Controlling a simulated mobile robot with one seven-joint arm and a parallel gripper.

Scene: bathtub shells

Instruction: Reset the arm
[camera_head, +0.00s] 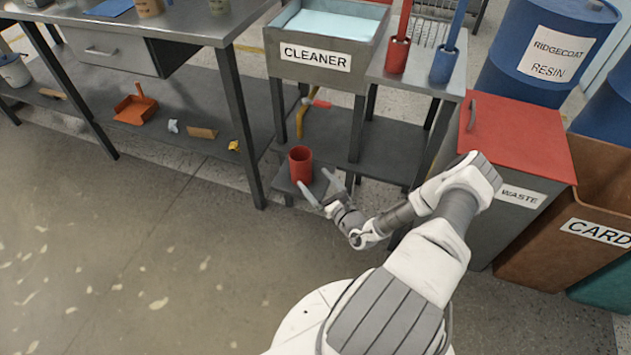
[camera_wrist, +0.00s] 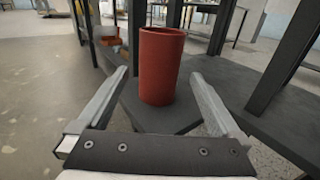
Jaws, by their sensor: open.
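My gripper (camera_head: 321,189) is open, with its two fingers spread apart, low in front of the cleaner stand. It also shows in the wrist view (camera_wrist: 163,105), with nothing between the fingers. A red cup (camera_head: 300,164) stands upright on a small dark low shelf (camera_head: 283,184), just beyond the fingertips. In the wrist view the red cup (camera_wrist: 160,66) stands ahead of the fingers, apart from both as far as I can tell. My arm reaches forward and to the left from my white base.
The cleaner basin (camera_head: 316,57) stands above the shelf on dark legs. A waste bin with a red lid (camera_head: 520,138) and a brown card bin (camera_head: 560,235) stand close on the right. A workbench (camera_head: 180,30) is at left. The floor (camera_head: 120,270) at lower left is open.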

